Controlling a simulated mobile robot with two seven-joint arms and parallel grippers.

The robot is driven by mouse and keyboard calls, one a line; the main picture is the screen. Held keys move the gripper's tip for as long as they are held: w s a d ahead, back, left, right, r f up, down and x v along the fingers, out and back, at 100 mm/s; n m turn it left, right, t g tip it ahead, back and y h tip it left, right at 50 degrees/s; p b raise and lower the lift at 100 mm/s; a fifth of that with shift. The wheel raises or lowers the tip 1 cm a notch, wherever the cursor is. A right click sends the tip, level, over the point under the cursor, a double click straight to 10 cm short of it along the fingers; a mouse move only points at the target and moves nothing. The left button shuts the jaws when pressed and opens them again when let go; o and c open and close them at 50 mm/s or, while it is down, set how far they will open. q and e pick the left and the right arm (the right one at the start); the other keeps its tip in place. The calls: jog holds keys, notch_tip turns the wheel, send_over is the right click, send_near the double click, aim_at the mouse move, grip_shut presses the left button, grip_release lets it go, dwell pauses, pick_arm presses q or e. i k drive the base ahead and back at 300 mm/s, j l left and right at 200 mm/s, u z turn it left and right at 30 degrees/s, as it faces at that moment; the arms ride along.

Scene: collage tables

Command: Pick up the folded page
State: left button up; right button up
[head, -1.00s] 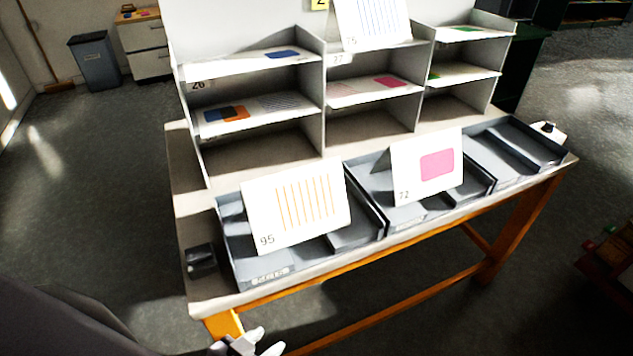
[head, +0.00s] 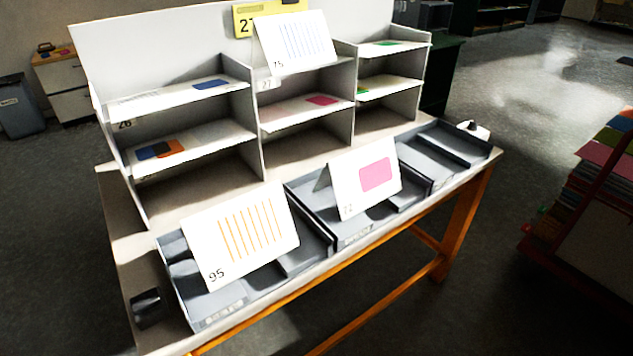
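Three white pages stand tilted on the table unit. One page with orange stripes and the number 95 (head: 240,238) leans over the left grey tray. One page with a pink block (head: 365,183) stands over the middle tray and looks folded, with a back flap partly showing behind it. One page with blue stripes and the number 75 (head: 296,42) stands on top of the shelf unit. I cannot tell which of them is the page named in the task. Neither of my grippers is in view.
Grey trays (head: 332,246) line the table's front edge. The shelf unit (head: 258,125) behind them holds flat pages. A small dark box (head: 148,307) sits at the front left corner. A red-framed rack of coloured sheets (head: 590,190) stands right; the floor between is clear.

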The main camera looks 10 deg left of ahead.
aim_at(361, 178)
jog(key=l+u, duration=0.1)
jog(key=u, duration=0.75)
jog(key=l+u, duration=0.9)
jog(key=l, duration=0.2)
jog(key=k+l+u, duration=0.15)
jog(key=l, duration=0.6)
jog(key=k+l+u, duration=0.15)
jog(key=l, duration=0.2)
